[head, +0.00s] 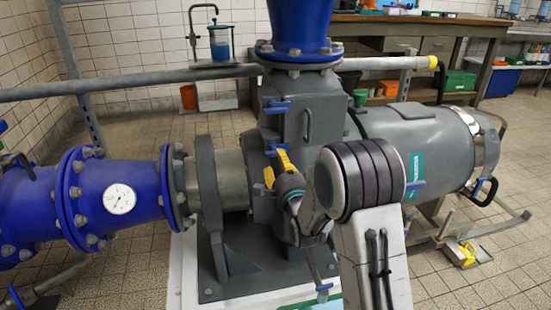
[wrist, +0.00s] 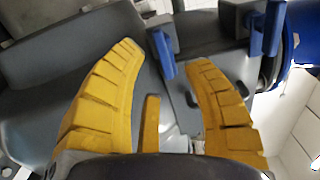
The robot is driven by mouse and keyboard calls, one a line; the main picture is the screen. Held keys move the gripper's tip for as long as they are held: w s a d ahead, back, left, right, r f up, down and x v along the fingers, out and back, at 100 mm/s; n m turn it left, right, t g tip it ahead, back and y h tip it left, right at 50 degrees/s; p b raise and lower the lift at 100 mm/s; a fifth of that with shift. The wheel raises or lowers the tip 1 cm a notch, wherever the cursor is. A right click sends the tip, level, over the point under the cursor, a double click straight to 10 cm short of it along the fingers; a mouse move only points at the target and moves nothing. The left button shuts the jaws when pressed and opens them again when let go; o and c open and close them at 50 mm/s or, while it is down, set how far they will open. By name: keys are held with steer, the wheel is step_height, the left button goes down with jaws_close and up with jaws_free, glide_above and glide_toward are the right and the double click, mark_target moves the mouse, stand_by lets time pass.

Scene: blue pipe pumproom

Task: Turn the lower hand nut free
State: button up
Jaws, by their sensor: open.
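The lower hand nut is a blue bar-shaped handle on the grey pump casing. It shows in the head view (head: 271,151), partly hidden behind my gripper. In the wrist view the lower hand nut (wrist: 162,55) appears between the two yellow fingertips, with a gap to either side. My gripper (head: 277,167) is open in front of the casing; both fingers show in the wrist view (wrist: 168,58). I cannot tell how far beyond the tips the nut lies. A similar upper blue hand nut (head: 276,107) sits higher on the casing and shows at upper right in the wrist view (wrist: 272,28).
A grab handle (head: 308,124) stands out from the casing beside the nuts. A blue vertical pipe (head: 299,25) rises above, and a blue pipe with a gauge (head: 119,199) lies left. The grey motor (head: 425,145) is at right.

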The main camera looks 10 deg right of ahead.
mark_target(276, 155)
steer(key=shift+w+b, duration=0.5)
steer(key=shift+w, duration=2.2)
steer(key=shift+o, duration=0.2)
jaws_close()
